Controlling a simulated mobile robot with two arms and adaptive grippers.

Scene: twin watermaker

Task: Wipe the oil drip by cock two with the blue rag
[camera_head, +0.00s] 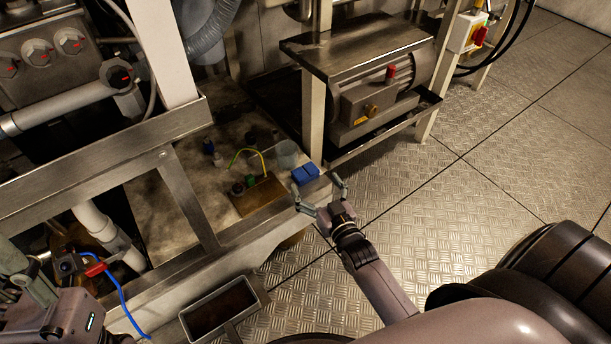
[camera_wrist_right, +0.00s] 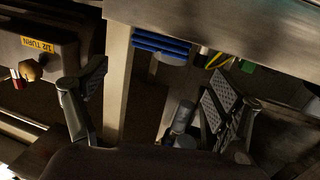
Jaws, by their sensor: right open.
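The blue rag (camera_head: 305,174), a small folded pad, lies on the corner of the pale bench top. My right gripper (camera_head: 319,188) is open and empty just in front of that corner, its fingers spread near the rag without holding it. In the right wrist view the rag (camera_wrist_right: 161,45) shows beyond and between the open fingers (camera_wrist_right: 150,100). My left gripper (camera_head: 38,285) is at the lower left, partly cut off, near a red-handled cock (camera_head: 95,269) with a blue hose. I cannot tell its jaw state. I cannot make out the oil drip or which cock is number two.
A clear cup (camera_head: 287,153), small dark fittings and a brown board (camera_head: 258,196) share the bench top with the rag. A steel frame post (camera_head: 313,115) stands behind the rag. An open dark tray (camera_head: 222,307) sits low in front. Checker-plate floor (camera_head: 440,220) is clear to the right.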

